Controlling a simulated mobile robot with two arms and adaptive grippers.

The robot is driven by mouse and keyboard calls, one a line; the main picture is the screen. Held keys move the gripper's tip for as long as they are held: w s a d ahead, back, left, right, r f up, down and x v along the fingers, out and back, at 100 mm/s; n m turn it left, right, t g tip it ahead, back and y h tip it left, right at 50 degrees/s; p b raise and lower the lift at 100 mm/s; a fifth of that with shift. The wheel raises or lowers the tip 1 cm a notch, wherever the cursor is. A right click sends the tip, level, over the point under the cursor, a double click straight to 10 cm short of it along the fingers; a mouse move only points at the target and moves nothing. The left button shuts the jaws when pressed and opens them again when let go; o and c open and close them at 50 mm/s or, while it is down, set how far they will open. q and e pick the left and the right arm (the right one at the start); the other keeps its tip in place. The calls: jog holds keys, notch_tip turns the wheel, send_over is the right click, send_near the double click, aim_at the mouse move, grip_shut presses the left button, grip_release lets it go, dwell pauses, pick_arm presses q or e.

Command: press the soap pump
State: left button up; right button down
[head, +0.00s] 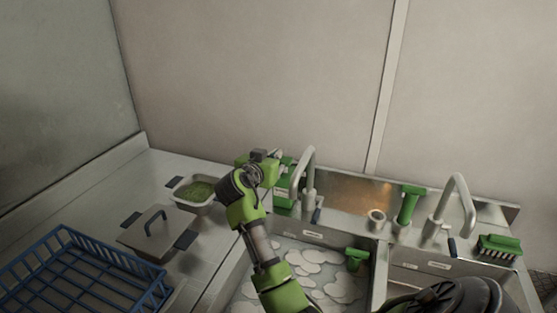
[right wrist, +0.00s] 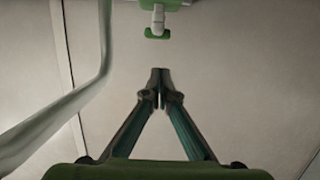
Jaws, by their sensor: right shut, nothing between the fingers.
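The soap pump shows at the top edge of the right wrist view as a green body (right wrist: 158,6) with a pale nozzle (right wrist: 158,20), partly cut off. In the head view a green dispenser (head: 284,199) stands at the back of the left sink, partly hidden behind my arm and the faucet. My right gripper (head: 276,155) is up by the top of this dispenser; whether it touches is unclear. In the right wrist view its fingers (right wrist: 160,80) are shut and empty, with a visible gap to the nozzle. My left gripper is not in view.
A left faucet (head: 308,170) stands close beside my right gripper, and a right faucet (head: 462,190) is farther off.

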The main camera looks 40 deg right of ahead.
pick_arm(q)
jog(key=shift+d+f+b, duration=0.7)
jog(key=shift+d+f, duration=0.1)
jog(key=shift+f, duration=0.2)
pick_arm(e)
jog(key=v, duration=0.5)
jog(key=shift+s, duration=0.25)
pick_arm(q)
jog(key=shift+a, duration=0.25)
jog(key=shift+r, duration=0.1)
pick_arm(e)
jog(key=shift+r, duration=0.1)
